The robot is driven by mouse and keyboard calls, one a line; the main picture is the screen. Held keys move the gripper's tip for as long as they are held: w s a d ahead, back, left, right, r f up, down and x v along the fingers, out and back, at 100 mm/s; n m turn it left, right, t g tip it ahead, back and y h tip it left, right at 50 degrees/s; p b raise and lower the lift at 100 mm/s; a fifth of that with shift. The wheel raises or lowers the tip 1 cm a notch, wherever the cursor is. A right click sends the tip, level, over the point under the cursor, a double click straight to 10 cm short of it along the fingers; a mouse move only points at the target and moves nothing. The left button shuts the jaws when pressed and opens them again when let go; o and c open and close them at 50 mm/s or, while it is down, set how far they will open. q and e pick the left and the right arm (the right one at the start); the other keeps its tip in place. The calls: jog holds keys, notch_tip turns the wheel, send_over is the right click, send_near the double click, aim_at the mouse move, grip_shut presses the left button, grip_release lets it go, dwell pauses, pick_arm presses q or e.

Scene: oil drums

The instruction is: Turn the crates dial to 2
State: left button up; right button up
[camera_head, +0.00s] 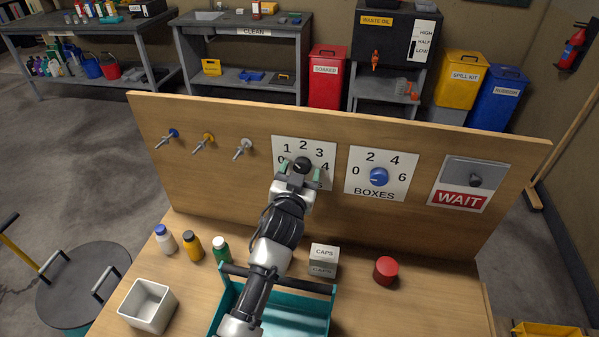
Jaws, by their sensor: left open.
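A black dial knob (302,164) sits on a white plate (328,146) numbered 0 to 4 on the upright wooden panel. The plate's lower part, where a name could be, is hidden by my left arm. The knob's pointer is too small to read surely. My left gripper (300,173) is open in front of this knob, with one green-tipped finger on each side of it. I cannot tell whether the fingers touch it. To the right is a blue dial (378,176) on a plate marked BOXES. My right gripper is not in view.
A switch plate (472,182) with a red WAIT sign is at the panel's right.

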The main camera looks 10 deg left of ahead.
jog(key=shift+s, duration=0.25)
pick_arm(q)
jog(key=shift+c, duration=1.3)
jog(key=c, duration=0.7)
jog(key=shift+o, duration=0.2)
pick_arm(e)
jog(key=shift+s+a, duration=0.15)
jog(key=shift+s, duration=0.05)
pick_arm(q)
jog(key=shift+m, duration=0.3)
jog(key=m, duration=0.4)
jog(key=shift+m+p, duration=0.45)
jog(key=shift+m, duration=1.55)
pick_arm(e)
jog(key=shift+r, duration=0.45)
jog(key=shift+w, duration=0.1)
